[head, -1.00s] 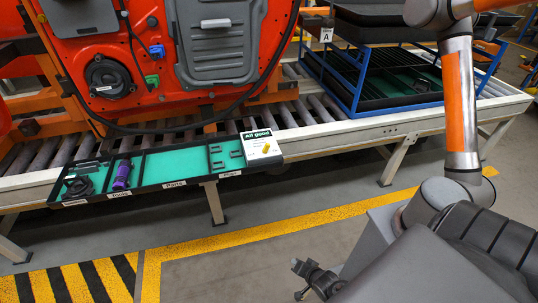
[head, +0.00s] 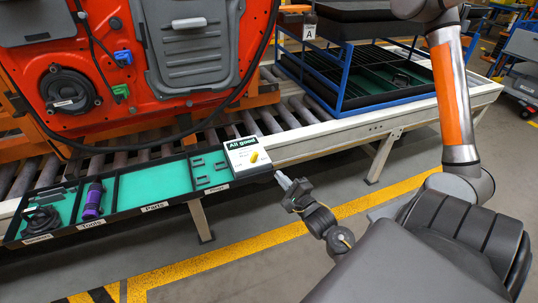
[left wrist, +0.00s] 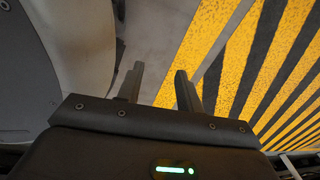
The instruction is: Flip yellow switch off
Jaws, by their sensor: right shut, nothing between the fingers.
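The yellow switch (head: 254,157) is a small lever on the front of a white box (head: 238,167) with a dark green "All good" label. The box sits at the right end of the tool tray. The lever looks slanted, its right end higher. My right gripper (head: 281,178) is shut and empty, a little right of and below the switch in the head view, apart from it. My left gripper (left wrist: 160,72) shows only in the left wrist view, its two fingers spread with nothing between them, over the floor.
The green-lined tray (head: 155,187) holds a purple tool (head: 93,199) and a dark coiled item (head: 41,221). An orange-red door (head: 145,60) stands behind on the roller conveyor. A blue rack (head: 345,85) with dark trays is right of the box. Floor in front is clear.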

